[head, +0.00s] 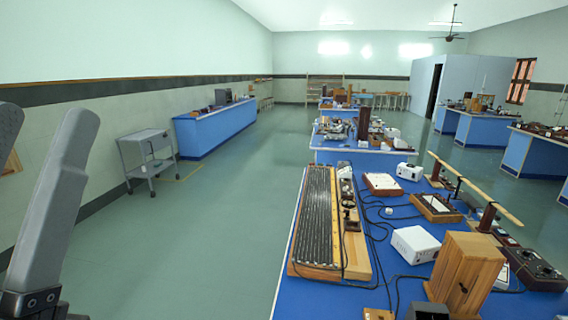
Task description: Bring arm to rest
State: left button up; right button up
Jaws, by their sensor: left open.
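My left gripper (44,122) shows large and close at the left edge of the head view. Its grey fingers stand upright and apart, with nothing between them. One finger is partly cut off by the picture's left edge. The gripper is well to the left of the near blue bench, over open floor in the picture, and does not appear to touch anything. My right gripper is not in view.
The near blue bench (285,300) holds a long ribbed wooden instrument (318,222), a wooden box (467,272), a white box (415,244) and cables. A grey trolley (147,155) and a blue counter (215,127) stand along the left wall. The floor (185,245) between is clear.

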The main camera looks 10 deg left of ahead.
pick_arm(q)
notch_tip(320, 180, up, 30)
jog(key=w+n+g+p, duration=0.1)
jog(key=w+p, duration=0.1)
jog(key=p, duration=2.9)
notch_tip(320, 180, down, 41)
jog(key=b, duration=4)
jog(key=shift+d+r+h, duration=0.2)
jog(key=shift+h, duration=0.1)
jog(key=shift+s, duration=0.1)
